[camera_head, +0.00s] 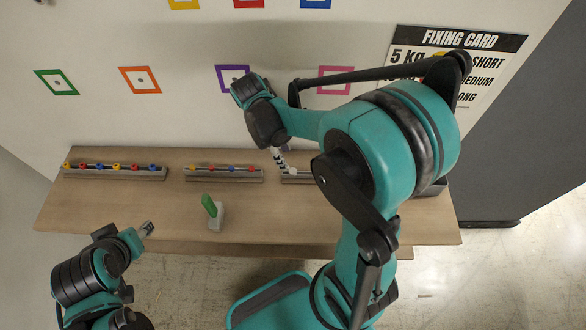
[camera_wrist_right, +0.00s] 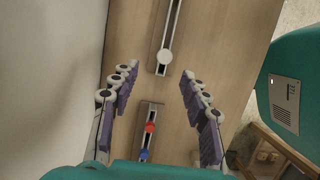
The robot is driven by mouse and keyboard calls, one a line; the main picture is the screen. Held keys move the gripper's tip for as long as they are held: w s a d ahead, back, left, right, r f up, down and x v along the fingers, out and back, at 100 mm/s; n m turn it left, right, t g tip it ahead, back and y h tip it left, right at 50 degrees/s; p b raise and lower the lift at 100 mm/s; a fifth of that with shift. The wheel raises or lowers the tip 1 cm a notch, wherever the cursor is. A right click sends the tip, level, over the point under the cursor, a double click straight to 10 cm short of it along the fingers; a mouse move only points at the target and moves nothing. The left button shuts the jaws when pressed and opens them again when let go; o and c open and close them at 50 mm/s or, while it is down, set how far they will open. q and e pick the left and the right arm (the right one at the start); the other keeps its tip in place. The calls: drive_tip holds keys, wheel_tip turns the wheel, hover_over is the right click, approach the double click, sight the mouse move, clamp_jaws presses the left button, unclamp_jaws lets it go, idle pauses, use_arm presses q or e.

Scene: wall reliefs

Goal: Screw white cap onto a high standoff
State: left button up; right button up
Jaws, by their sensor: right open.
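A round white cap (camera_wrist_right: 165,57) sits at the near end of a grey slotted rack (camera_wrist_right: 174,20) on the table. In the head view the white cap (camera_head: 293,171) shows beside my right fingers. My right gripper (camera_wrist_right: 160,72) is open and empty, with purple-padded fingers spread to either side of the cap's line of sight. In the head view the right gripper (camera_head: 281,161) points down over the table; its gap to the cap is unclear. My left gripper (camera_head: 147,229) is low at the left, apart from the table objects. The high wall frames, yellow (camera_head: 184,3), red (camera_head: 249,3) and blue (camera_head: 316,3), are cut off.
Lower wall frames are green (camera_head: 57,82), orange (camera_head: 140,80), purple (camera_head: 220,77) and pink (camera_head: 334,67). Two racks (camera_head: 115,177) (camera_head: 224,178) carry coloured caps. A green-topped block (camera_head: 215,218) stands on the table. A fixing card (camera_head: 450,42) hangs at the right. The table's front left is clear.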

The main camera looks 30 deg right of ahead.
sight(293, 170)
drive_tip(key=x, duration=0.2)
drive_tip(key=b+x, duration=0.1)
drive_tip(key=x, duration=0.1)
drive_tip(key=b+x, duration=0.1)
drive_tip(key=x, duration=0.2)
drive_tip(key=shift+s, duration=0.4)
drive_tip(key=shift+r, duration=0.1)
drive_tip(key=c, duration=0.9)
